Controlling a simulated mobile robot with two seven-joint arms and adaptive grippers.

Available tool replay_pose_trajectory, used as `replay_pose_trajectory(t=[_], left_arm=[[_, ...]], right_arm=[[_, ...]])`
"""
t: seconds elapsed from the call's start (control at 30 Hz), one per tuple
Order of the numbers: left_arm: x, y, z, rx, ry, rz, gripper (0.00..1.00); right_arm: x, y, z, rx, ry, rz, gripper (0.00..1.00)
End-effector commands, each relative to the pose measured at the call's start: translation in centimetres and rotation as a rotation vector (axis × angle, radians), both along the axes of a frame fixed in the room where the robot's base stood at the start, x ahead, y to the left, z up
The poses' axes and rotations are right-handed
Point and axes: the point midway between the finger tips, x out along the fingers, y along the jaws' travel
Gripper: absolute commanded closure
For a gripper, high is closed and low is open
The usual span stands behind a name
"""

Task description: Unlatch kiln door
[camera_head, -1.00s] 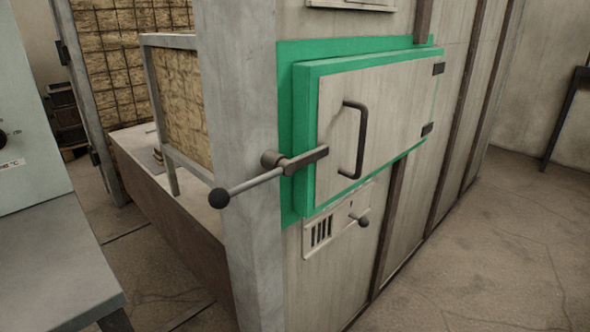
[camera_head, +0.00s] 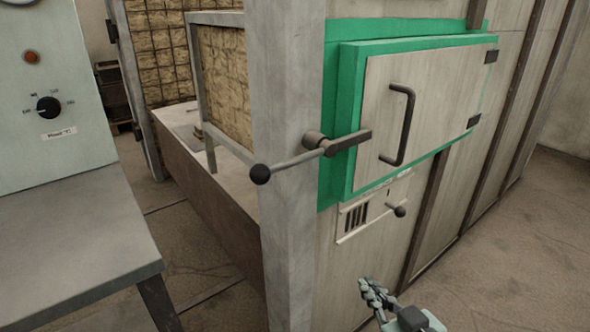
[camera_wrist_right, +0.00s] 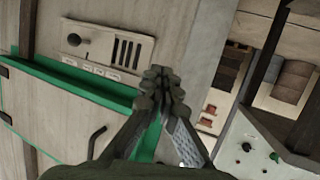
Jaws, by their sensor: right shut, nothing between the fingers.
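The kiln door (camera_head: 445,95) is a pale panel with a green surround, closed flush on the kiln's side, with a dark bar handle (camera_head: 405,125). The latch lever (camera_head: 295,162) has a black ball end at lower left; its short dark bar reaches across the door's left edge. My right gripper (camera_head: 367,284) is low in front of the kiln wall, below the door and apart from the latch. It is shut and empty; its closed fingers (camera_wrist_right: 160,78) fill the middle of the wrist view, where I cannot make out the latch. My left gripper is not in view.
A vent plate (camera_head: 365,215) with a small ball-ended lever (camera_head: 397,210) sits under the door and also shows in the wrist view (camera_wrist_right: 105,45). A grey table (camera_head: 70,255) and a pale green control box (camera_head: 50,100) stand at left. Floor is clear at right.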

Motion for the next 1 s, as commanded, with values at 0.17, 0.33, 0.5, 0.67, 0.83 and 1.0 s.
replay_pose_trajectory(t=[0.17, 0.33, 0.5, 0.67, 0.83, 1.0], left_arm=[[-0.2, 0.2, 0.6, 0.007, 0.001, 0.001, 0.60], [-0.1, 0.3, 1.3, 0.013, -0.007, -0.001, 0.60], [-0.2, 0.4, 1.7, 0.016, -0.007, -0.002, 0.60], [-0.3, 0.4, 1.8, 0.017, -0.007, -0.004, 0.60], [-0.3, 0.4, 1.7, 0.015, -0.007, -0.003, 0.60], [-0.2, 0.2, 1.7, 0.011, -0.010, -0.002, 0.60]], right_arm=[[-1.6, 5.6, 13.3, 0.203, -0.382, 0.176, 1.00], [-5.3, 7.9, 21.2, 0.354, -0.607, 0.294, 1.00], [-7.4, 8.4, 24.4, 0.423, -0.700, 0.346, 1.00], [-7.6, 8.4, 24.7, 0.432, -0.710, 0.351, 1.00], [-7.6, 8.4, 24.7, 0.430, -0.710, 0.350, 1.00], [-6.9, 8.9, 25.4, 0.431, -0.713, 0.349, 1.00]])
